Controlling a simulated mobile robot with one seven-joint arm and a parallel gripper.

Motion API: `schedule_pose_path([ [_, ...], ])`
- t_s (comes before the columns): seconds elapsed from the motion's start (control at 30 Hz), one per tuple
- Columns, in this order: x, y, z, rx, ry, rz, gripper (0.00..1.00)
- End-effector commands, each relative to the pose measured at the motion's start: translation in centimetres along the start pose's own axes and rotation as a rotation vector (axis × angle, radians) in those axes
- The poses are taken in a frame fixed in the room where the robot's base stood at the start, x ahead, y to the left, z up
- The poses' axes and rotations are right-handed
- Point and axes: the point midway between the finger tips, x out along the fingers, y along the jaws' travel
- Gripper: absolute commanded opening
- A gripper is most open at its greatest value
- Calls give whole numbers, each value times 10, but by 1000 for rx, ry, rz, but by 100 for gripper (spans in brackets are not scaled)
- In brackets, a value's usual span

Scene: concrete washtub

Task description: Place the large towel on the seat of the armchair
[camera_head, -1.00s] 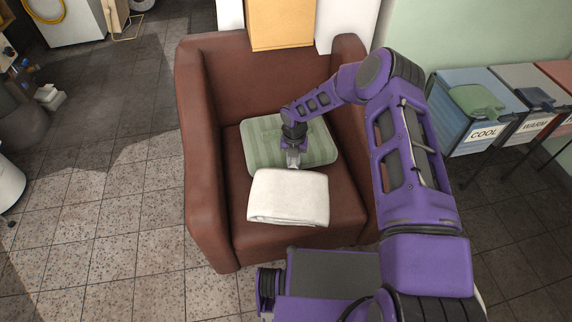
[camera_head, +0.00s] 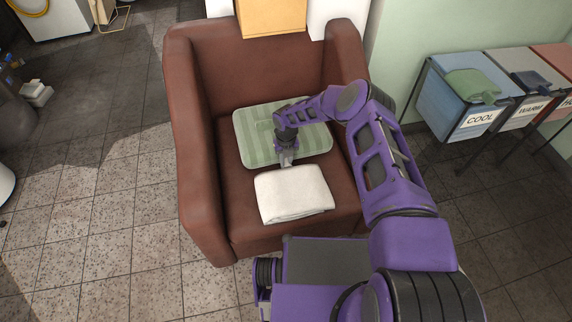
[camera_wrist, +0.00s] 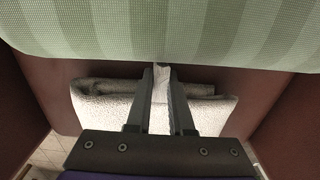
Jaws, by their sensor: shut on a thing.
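The large towel (camera_head: 292,194) is white and folded. In the head view it lies at the front of the brown armchair's seat (camera_head: 243,224), in front of a green striped cushion. My gripper (camera_head: 286,162) reaches down at the towel's back edge. In the wrist view the two fingers (camera_wrist: 161,92) are shut on a pinched fold of the towel (camera_wrist: 100,104). Part of the towel is hidden behind the gripper body in that view. I cannot tell whether its underside rests fully on the seat.
The green striped cushion (camera_head: 262,143) lies on the seat behind the towel, close to my gripper. The armchair's arms (camera_head: 193,150) rise on both sides. Bins labelled COOL (camera_head: 455,97) and WARM (camera_head: 524,92) stand at the right. A cardboard-coloured box (camera_head: 272,16) is behind the chair.

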Motion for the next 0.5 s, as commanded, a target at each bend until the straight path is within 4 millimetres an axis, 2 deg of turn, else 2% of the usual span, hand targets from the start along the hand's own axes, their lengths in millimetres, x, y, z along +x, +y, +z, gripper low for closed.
schedule_pose_path([
  [0.07, 11, 0, 0, 1, 0, 0, 0],
  [0.37, 12, 0, 1, 0, -1, 0, 0],
  [0.4, 13, 0, 0, 0, -1, 0, 25],
  [0.5, 13, 0, 0, 0, -1, 0, 43],
])
